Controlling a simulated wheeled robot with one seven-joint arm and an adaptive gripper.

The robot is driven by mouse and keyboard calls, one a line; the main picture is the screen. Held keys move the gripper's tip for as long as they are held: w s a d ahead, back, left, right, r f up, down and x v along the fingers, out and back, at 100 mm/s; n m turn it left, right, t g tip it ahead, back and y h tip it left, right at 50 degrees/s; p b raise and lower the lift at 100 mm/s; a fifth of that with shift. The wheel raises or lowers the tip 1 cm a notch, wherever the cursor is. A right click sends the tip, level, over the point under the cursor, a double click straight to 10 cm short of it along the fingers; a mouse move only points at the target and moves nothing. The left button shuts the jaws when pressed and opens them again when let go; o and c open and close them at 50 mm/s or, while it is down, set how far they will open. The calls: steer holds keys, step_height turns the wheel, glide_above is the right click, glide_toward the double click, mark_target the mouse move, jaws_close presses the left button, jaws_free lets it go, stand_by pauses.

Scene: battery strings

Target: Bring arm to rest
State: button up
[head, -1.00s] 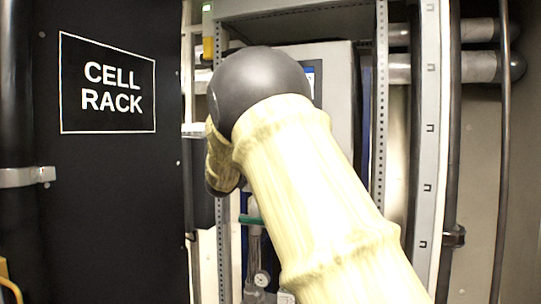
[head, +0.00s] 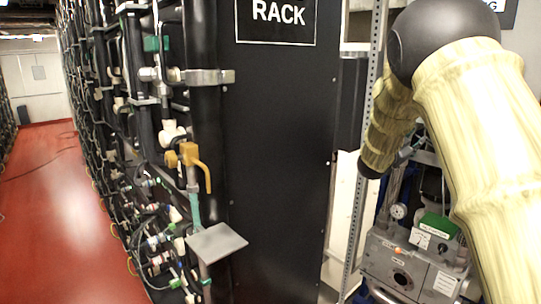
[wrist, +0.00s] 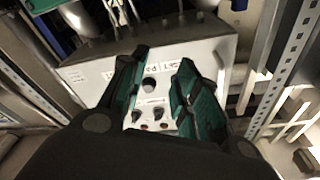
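My arm (head: 485,130) stands at the right of the head view, a pale yellow ribbed sleeve with a dark round joint at its bend. Its forearm hangs down behind the bend, and my gripper is hidden there. In the wrist view my gripper (wrist: 160,95) shows two dark fingers with green pads, spread apart with nothing between them. Beyond the fingers is a light panel (wrist: 210,60) with dark knobs and small labels; whether the fingertips touch it I cannot tell.
A black rack panel (head: 275,150) stands left of my arm, with a yellow-handled valve (head: 190,160) and a small grey plate (head: 216,243) at its edge. A grey box with a gauge (head: 400,270) is below my arm. Red floor (head: 65,220) lies open at the left.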

steer(key=s+a+f+n+y, duration=0.2)
steer(key=f, duration=0.8)
steer(key=s+a+f+n+y, duration=0.1)
steer(key=s+f+n+y, duration=0.15)
steer(key=f, duration=0.75)
steer(key=s+a+f+n+y, duration=0.1)
steer(key=s+a+f+n, duration=0.15)
steer(key=f, duration=0.65)
steer(key=s+a+f+n+g+y+b, duration=0.1)
steer(key=s+a+f+n+y, duration=0.1)
steer(key=s+f, duration=0.6)
steer(key=s+a+f+n+g+y, duration=0.1)
steer(key=s+a+f+n+y, duration=0.2)
steer(key=f, duration=0.9)
steer(key=s+a+f+n+g+y+b, duration=0.15)
steer(key=s+a+f, duration=0.25)
steer(key=s+f, duration=0.6)
steer(key=s+a+f+n+g+y, duration=0.1)
steer(key=s+a+f+g, duration=0.35)
steer(key=s, duration=0.85)
steer(key=s+a+f+n+g+y, duration=0.1)
steer(key=s+a+f, duration=0.1)
steer(key=s, duration=0.9)
steer(key=s+a+f+g+y, duration=0.1)
steer(key=s+a+f+g, duration=0.1)
steer(key=s, duration=0.9)
steer(key=shift+s+a+f+n+g+y, duration=0.3)
steer(key=shift+a+n+y, duration=0.1)
steer(key=shift+a, duration=0.25)
